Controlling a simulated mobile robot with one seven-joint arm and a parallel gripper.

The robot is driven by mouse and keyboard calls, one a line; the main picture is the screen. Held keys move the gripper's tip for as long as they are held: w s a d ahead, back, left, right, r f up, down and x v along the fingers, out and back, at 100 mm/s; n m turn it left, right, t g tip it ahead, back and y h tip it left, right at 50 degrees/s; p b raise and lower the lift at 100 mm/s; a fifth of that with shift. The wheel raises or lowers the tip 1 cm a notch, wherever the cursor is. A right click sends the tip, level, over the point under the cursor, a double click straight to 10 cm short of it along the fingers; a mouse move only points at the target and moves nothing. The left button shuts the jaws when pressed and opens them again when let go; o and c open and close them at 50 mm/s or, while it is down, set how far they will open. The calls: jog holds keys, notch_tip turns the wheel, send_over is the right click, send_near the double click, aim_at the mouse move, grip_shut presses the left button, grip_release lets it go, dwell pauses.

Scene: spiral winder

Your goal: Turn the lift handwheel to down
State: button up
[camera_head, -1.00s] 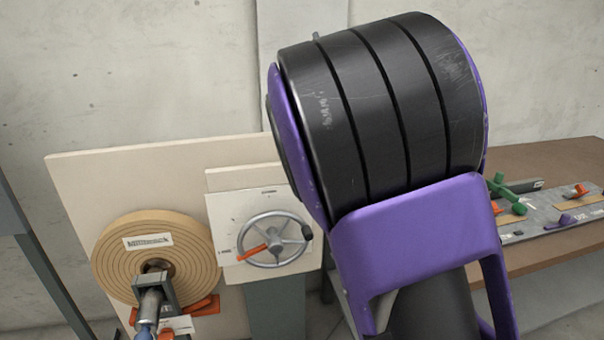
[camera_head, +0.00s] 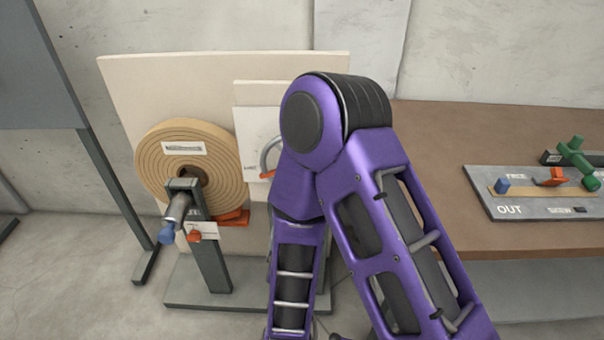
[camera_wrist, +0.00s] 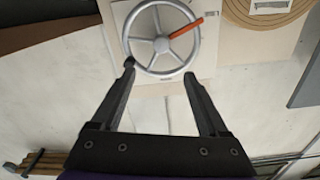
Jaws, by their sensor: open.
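The lift handwheel (camera_wrist: 162,44) is a grey metal spoked wheel on a pale panel, at top centre of the wrist view. An orange pointer (camera_wrist: 187,27) runs from near its hub to the upper right. A dark knob (camera_wrist: 129,62) sits at its lower left rim. My gripper (camera_wrist: 159,74) is open and empty, its fingers pointing at the wheel's lower part. The left fingertip is next to the knob in the picture; I cannot tell whether they touch. In the head view my arm hides most of the handwheel (camera_head: 264,157), and my gripper is out of sight.
A tan spiral roll (camera_head: 152,160) on a stand (camera_head: 215,262) with a blue-tipped crank (camera_head: 176,212) is left of the wheel in the head view. A brown bench (camera_head: 440,130) with a grey control plate (camera_head: 520,210) is at right. The floor at left is partly clear.

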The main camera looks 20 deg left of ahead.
jog(key=p+x, duration=0.8)
jog(key=x, duration=0.8)
jog(key=shift+a+f+p, duration=0.25)
jog(key=shift+f+p, duration=0.05)
dwell(0.3)
grip_shut()
dwell(0.3)
dwell(1.0)
